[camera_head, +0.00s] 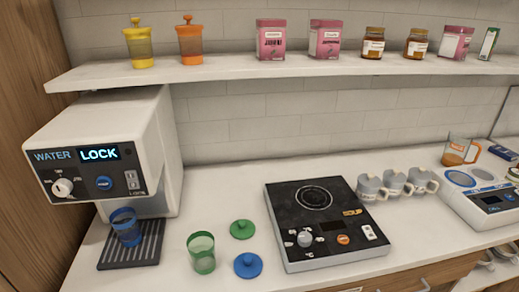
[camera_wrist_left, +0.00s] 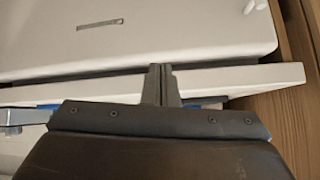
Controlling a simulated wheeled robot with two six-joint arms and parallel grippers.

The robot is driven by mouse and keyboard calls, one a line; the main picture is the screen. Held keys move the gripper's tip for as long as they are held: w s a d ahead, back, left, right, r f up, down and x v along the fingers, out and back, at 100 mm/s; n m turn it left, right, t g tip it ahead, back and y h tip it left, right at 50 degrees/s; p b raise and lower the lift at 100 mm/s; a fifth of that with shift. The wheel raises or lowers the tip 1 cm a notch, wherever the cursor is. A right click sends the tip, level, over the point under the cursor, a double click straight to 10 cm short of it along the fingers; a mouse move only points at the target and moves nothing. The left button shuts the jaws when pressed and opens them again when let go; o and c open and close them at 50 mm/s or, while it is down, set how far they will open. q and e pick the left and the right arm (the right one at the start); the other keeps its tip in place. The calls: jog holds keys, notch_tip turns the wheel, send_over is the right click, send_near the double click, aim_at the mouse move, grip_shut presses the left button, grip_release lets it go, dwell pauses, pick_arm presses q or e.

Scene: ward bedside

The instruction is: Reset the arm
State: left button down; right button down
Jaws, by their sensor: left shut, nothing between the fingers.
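My left gripper (camera_wrist_left: 161,84) shows in the left wrist view, with its two dark fingers together and nothing between them. Behind the fingertips are a pale edge and a large white surface; I cannot tell for sure what they belong to. Neither arm shows in the head view, and my right gripper is in neither view.
A white water dispenser (camera_head: 146,130) stands left, with a blue cup (camera_head: 126,228) on its tray (camera_head: 148,246). A green cup (camera_head: 202,254), two lids, a black hotplate (camera_head: 290,222), mugs (camera_head: 394,183) and a scale (camera_head: 490,203) occupy the counter. A shelf (camera_head: 230,69) holds jars.

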pick_arm(q)
jog(key=s+a+f+g, duration=0.1)
jog(key=s+f+g, duration=0.3)
jog(key=s, duration=0.6)
notch_tip(320, 180, down, 24)
jog(key=a+g, duration=0.2)
jog(key=s+d+f+g, duration=0.1)
jog(key=s+f, duration=1.3)
jog(key=f, duration=0.1)
jog(key=shift+s+d+n+g, duration=0.3)
jog(key=shift+s+d, duration=0.05)
jog(key=shift+s, duration=0.05)
